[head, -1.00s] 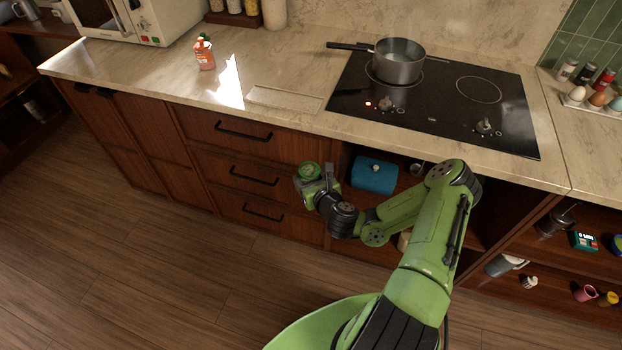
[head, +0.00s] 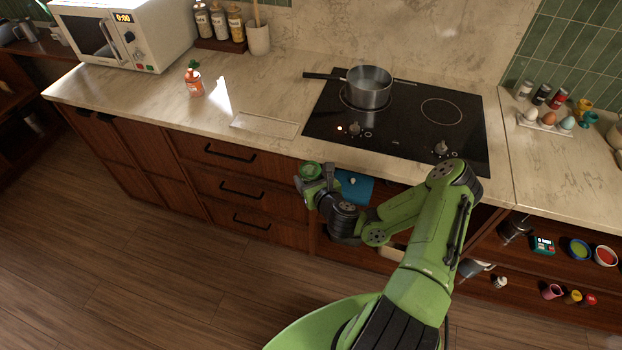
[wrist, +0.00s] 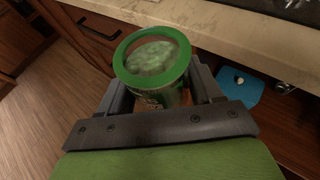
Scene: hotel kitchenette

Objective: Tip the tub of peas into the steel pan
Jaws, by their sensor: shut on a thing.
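The tub of peas (wrist: 160,98) has a green rim and pale green contents. It is upright between the fingers of my gripper (wrist: 158,92) in the wrist view. In the head view the tub (head: 311,170) shows at the end of my arm, and my gripper (head: 315,180) is shut on it, in front of the drawers and near the counter's front edge. The steel pan (head: 369,88) stands on the back left ring of the black hob, its handle pointing left. The pan is beyond the tub, to the upper right. Its inside looks pale; I cannot tell what is in it.
The counter edge (wrist: 235,35) lies between the tub and the hob (head: 410,130). A blue box (head: 354,186) sits on the open shelf below. Eggs (head: 548,119) and jars are right of the hob.

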